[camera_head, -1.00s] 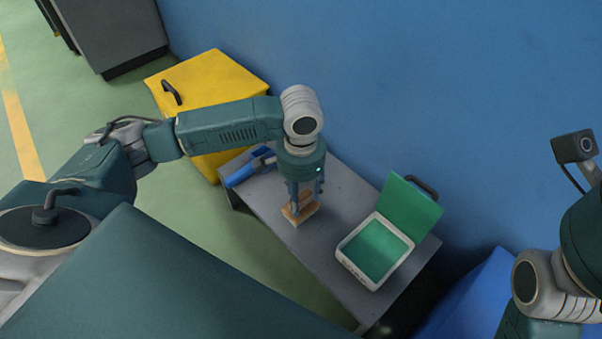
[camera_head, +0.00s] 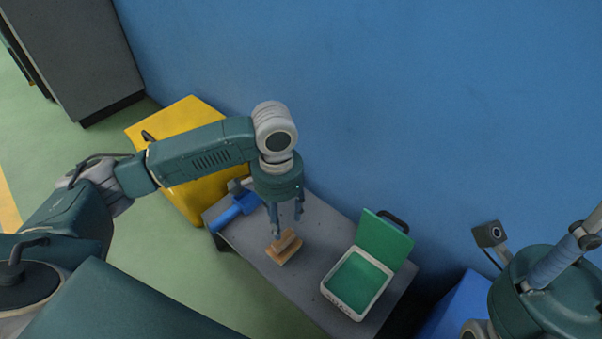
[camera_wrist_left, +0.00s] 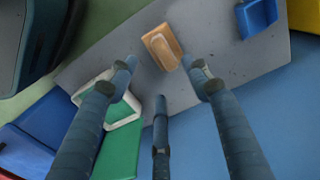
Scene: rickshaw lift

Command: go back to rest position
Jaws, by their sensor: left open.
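My left gripper (camera_head: 288,226) hangs from its arm over the grey table, fingers spread and pointing down. It is open and empty, above and apart from a wooden brush-like block (camera_head: 284,250). The left wrist view shows the open fingers (camera_wrist_left: 160,70) with the block (camera_wrist_left: 162,46) lying on the table beyond the tips. My right gripper (camera_head: 562,258) is only partly in view at the right edge, with a finger pointing up and right. Whether it is open or shut does not show.
A yellow cabinet (camera_head: 190,112) stands behind left, against a blue wall. A blue box (camera_head: 458,305) is right.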

